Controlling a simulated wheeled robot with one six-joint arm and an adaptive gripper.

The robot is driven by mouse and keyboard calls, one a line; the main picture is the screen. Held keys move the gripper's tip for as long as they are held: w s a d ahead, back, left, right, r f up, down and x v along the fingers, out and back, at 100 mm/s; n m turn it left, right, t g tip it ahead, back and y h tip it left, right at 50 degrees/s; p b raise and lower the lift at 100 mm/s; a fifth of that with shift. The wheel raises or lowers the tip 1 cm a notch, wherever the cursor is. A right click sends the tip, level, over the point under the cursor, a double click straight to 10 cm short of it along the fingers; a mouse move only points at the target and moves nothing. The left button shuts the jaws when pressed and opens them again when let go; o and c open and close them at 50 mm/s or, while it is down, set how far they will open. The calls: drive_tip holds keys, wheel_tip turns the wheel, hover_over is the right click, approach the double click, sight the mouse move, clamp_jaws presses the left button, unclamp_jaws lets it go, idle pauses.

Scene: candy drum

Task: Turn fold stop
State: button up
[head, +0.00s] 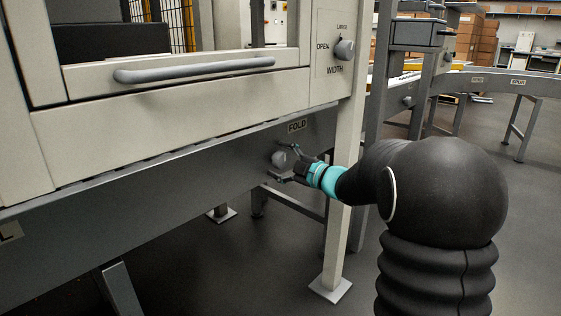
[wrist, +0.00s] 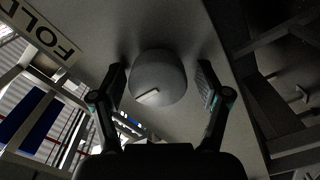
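The fold stop is a round grey knob (head: 279,158) on the grey rail below a label reading FOLD (head: 297,126). In the wrist view the knob (wrist: 158,78) has a small pale mark on its lower face, and part of the FOLD label (wrist: 40,32) shows at the upper left. My gripper (head: 282,163) is at the knob, with its fingers spread around it. In the wrist view my gripper (wrist: 162,84) is open, one finger on each side of the knob, with a gap visible on both sides.
Above the rail is a beige machine frame with a long grey handle (head: 195,69). A WIDTH knob (head: 344,49) sits on the upright post to the right. The post's foot (head: 330,289) stands on the floor below.

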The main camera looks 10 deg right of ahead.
drive_tip(key=shift+d, duration=0.15)
drive_tip(key=shift+s+d, duration=0.35)
drive_tip(key=shift+s, duration=0.05)
drive_tip(key=v, duration=1.1)
drive_tip(key=shift+a, duration=0.1)
